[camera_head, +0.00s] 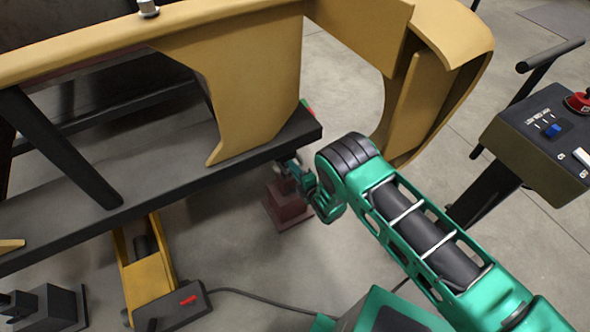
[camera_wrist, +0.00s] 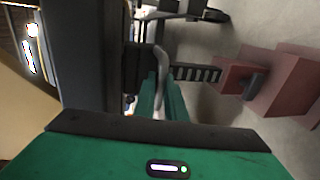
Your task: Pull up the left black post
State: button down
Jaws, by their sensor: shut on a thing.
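A black post with a toothed side (camera_wrist: 196,73) rises from a dark red stand (camera_wrist: 285,85), lying sideways in the wrist view. In the head view the stand (camera_head: 286,208) is on the floor below the right end of the dark beam, and its post is mostly hidden. My gripper (camera_wrist: 160,88) is shut on the upper part of the black post, which is partly hidden by its green fingers. In the head view my gripper (camera_head: 297,176) is just above the stand, close under the beam end. I cannot tell whether the post touches the beam.
The dark beam (camera_head: 150,178) and a large yellow body shell (camera_head: 245,85) are close above and beside my gripper. A yellow jack (camera_head: 147,280) stands at lower left. A control panel (camera_head: 545,135) is at the right. Bare floor lies around the stand.

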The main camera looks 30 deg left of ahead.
jog(key=c, duration=1.8)
grip_release()
jog(key=shift+w, duration=0.1)
jog(key=v, duration=1)
jog(key=shift+d+r, duration=0.1)
jog(key=shift+d, duration=0.25)
